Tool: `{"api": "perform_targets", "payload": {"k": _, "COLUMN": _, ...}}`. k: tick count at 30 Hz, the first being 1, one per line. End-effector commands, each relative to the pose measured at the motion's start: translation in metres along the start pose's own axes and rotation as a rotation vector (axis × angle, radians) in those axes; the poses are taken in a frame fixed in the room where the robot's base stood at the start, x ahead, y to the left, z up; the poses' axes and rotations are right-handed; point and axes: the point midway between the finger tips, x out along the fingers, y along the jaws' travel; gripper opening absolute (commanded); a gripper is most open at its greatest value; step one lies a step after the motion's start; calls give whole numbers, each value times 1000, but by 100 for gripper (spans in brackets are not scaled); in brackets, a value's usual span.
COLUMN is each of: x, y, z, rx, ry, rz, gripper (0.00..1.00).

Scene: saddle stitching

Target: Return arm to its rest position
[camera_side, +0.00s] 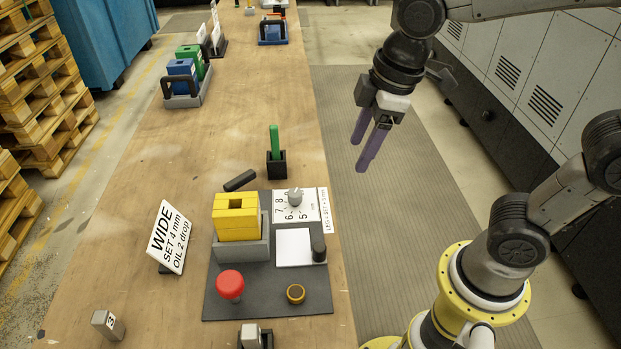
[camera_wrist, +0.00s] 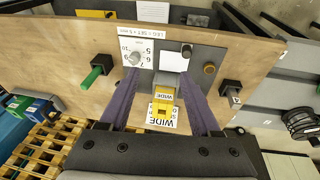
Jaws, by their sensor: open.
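My gripper (camera_side: 370,137) has two purple fingers and hangs in the air over the grey floor mat, off the right edge of the bench in the side view. It is open and empty. In the wrist view its fingers (camera_wrist: 158,108) stand apart, with the bench some way beyond them. The fingers touch nothing in either view.
The wooden bench (camera_side: 134,129) bears a dark plate (camera_side: 216,304) with a yellow block (camera_side: 236,217), red button (camera_side: 230,284) and dial (camera_side: 295,197). A green-handled tool (camera_side: 274,141) stands in a black holder. A WIDE sign (camera_side: 170,237) stands left. Grey cabinets (camera_side: 545,75) line the right.

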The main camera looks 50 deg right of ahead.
Motion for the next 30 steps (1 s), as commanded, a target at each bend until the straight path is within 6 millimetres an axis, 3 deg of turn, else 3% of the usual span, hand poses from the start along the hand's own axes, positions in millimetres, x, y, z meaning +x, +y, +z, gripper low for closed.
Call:
{"api": "perform_targets", "payload": {"k": 1, "x": -13, "y": 3, "z": 16, "rx": 72, "ry": 36, "rz": 34, "gripper": 64}}
{"api": "perform_targets", "payload": {"k": 6, "x": -35, "y": 1, "z": 66, "rx": 326, "ry": 134, "rz": 122, "gripper": 64}}
{"api": "perform_targets", "payload": {"k": 12, "x": -36, "y": -15, "z": 106, "rx": 593, "ry": 213, "rz": 171, "gripper": 64}}
{"api": "perform_targets", "payload": {"k": 18, "x": -25, "y": -21, "z": 113, "rx": 735, "ry": 214, "rz": 150, "gripper": 64}}
{"api": "perform_targets", "payload": {"k": 30, "x": -26, "y": -21, "z": 112, "rx": 749, "ry": 216, "rz": 148, "gripper": 64}}
